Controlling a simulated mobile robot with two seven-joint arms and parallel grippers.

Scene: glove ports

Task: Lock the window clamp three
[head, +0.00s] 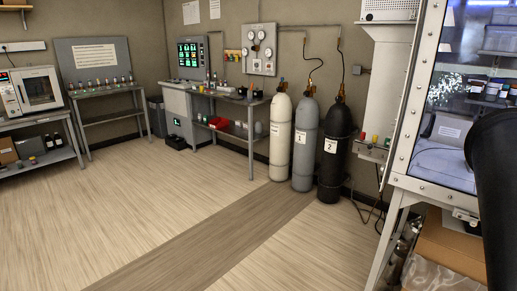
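The glove box window (440,112) is at the right, set in a pale metal frame (408,95) with a row of bolts. Its right side is cut off and partly hidden. I cannot make out a clamp marked three. Neither of my grippers is in view.
Gas cylinders, white (281,138), grey (305,145) and black (335,155), stand left of the glove box. A cardboard box (452,240) is under it. Benches (105,90) line the back wall. The wooden floor (170,210) is clear in front.

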